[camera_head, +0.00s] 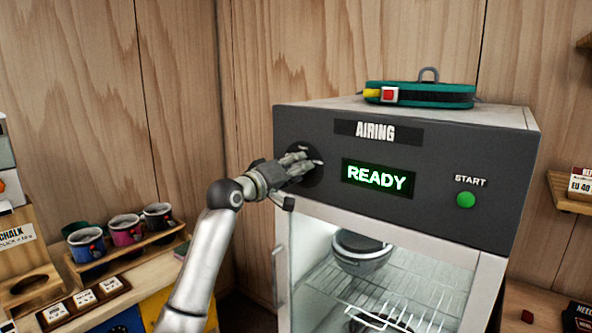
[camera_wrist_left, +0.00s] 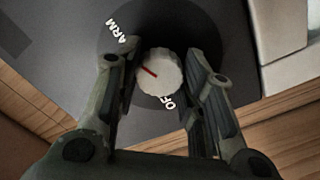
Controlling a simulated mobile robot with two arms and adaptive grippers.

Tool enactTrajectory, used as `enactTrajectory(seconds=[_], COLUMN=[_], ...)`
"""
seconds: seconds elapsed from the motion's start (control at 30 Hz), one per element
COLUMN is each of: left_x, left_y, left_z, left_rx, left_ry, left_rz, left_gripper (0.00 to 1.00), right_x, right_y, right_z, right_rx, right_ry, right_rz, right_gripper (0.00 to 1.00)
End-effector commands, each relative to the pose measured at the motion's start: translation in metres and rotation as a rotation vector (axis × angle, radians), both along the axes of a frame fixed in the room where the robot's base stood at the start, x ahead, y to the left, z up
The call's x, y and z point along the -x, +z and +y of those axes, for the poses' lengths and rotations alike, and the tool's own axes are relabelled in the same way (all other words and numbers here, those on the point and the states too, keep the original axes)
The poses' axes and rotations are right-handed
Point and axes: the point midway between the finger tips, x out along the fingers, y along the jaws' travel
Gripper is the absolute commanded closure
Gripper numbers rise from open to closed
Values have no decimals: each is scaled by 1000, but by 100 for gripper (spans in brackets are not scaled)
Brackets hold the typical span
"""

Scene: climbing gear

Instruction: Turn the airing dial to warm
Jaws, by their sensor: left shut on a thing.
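The airing dial is a pale round knob (camera_wrist_left: 160,76) with a red mark, on a dark disc in the left wrist view. The mark points up and left, roughly toward a label reading "ARM", its first letter hidden by a finger. "OFF" is printed below the knob, partly covered. My left gripper (camera_head: 300,165) is at the dial on the left of the airing cabinet's panel (camera_head: 440,150); its fingers (camera_wrist_left: 165,88) are shut on the knob from both sides. In the head view the hand hides the knob. The display (camera_head: 378,178) reads "READY". My right gripper is not in view.
A green START button (camera_head: 466,200) is on the panel's right. A teal coiled item (camera_head: 420,94) lies on top.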

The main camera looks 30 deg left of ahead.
Motion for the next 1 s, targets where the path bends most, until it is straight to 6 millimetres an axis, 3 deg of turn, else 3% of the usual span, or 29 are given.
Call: enactTrajectory(seconds=[0.2,0.23,0.4,0.77,1.0], left_x=[-1,-1,0,2,30], left_y=[-4,-4,-3,-1,-2], left_z=[-1,-1,-1,0,2], left_rx=[-1,-1,0,0,-2], left_ry=[-2,-2,-2,0,0], left_rz=[8,8,6,3,3], left_gripper=[88,62,42,42,42], right_x=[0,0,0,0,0], right_y=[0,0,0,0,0], right_z=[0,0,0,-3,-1], right_rx=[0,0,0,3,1], right_ry=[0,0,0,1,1], right_rz=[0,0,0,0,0], right_gripper=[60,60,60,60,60])
